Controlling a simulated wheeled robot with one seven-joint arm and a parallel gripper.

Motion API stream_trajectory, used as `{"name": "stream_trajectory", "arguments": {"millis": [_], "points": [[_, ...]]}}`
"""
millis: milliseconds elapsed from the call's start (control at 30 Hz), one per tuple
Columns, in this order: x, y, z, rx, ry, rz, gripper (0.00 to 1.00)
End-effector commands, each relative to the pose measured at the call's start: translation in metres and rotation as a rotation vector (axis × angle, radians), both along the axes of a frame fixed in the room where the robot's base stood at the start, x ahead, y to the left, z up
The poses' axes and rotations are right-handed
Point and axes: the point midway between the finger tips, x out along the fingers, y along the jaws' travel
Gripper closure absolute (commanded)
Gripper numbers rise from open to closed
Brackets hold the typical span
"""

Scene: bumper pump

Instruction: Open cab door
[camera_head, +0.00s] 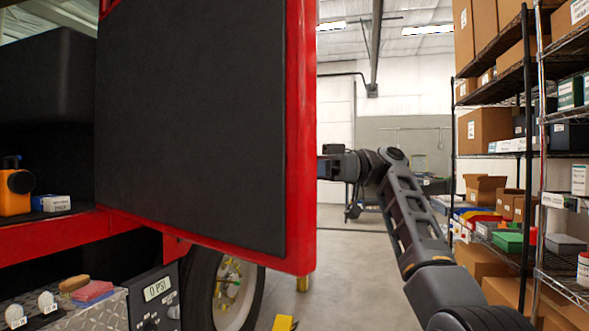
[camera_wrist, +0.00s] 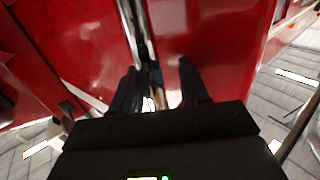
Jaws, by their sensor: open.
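The cab door (camera_head: 195,125) stands open in the head view, its black inner panel framed in red. The doorway behind it shows at the left. My arm comes from the lower right, and its end reaches the door's right edge, so my fingertips are hidden there. In the wrist view my gripper (camera_wrist: 160,82) is open, its two dark fingers spread before glossy red panels. The right-hand red panel (camera_wrist: 212,42) lies ahead of the right finger. A shiny metal strip (camera_wrist: 133,32) runs down to the gap between the fingers. I cannot tell whether they touch anything.
A wire shelf rack (camera_head: 527,140) with boxes and bins stands at the right. A wheel (camera_head: 225,290) shows below the door. An orange device (camera_head: 15,190) sits inside at the left. A yellow block (camera_head: 284,323) is low in front.

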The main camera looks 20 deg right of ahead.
Motion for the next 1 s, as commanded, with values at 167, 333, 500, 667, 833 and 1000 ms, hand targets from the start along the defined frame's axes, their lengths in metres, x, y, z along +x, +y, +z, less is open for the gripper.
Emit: {"name": "stream_trajectory", "arguments": {"millis": [167, 333, 500, 667, 833, 1000], "points": [[-0.002, -0.025, 0.0, 0.002, -0.001, -0.003, 0.55], [-0.004, -0.053, 0.0, 0.002, 0.0, -0.003, 0.55], [-0.005, -0.071, 0.0, 0.001, -0.001, -0.002, 0.55], [-0.006, -0.076, 0.0, 0.001, 0.0, 0.0, 0.55], [-0.006, -0.076, 0.0, 0.001, 0.0, 0.0, 0.55], [-0.005, -0.076, 0.0, 0.001, -0.001, -0.001, 0.55]]}}
